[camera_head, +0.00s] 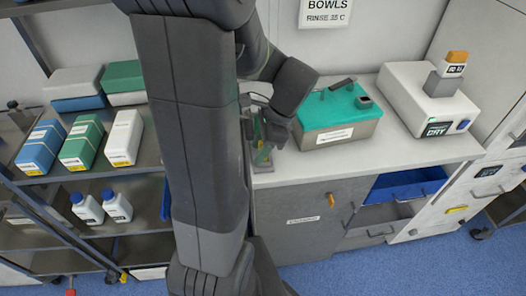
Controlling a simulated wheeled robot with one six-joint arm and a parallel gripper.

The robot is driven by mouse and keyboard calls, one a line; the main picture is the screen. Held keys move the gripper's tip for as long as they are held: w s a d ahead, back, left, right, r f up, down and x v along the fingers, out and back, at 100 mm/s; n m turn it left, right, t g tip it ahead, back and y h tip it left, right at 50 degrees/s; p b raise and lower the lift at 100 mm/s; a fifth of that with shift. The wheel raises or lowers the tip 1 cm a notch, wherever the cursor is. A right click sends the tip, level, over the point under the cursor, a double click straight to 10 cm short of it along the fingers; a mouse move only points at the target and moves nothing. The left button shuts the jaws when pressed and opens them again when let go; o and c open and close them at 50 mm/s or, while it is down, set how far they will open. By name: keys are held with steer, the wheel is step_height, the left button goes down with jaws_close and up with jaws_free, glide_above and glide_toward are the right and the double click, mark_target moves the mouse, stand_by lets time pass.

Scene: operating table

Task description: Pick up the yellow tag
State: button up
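A small yellow tag-like piece (457,209) shows on the front of the white cabinet at the right. A small orange-yellow piece (331,199) sits on the grey cabinet door below the counter. I cannot tell which of these is the yellow tag. My gripper (264,150) is over the left end of the counter, mostly hidden behind my arm. Something greenish shows at its fingers, but I cannot tell what it is or whether it is held. The gripper is well to the left of the yellow piece.
A grey box with a teal lid (337,110) and a white device (408,97) stand on the counter (352,155). A blue drawer (405,185) is open below. A rack with boxes (83,143) and white bottles (117,206) stands left.

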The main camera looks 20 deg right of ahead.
mark_target(260, 142)
jaws_close()
steer(key=shift+r+p, duration=1.85)
steer(key=shift+p, duration=0.05)
steer(key=shift+d, duration=0.15)
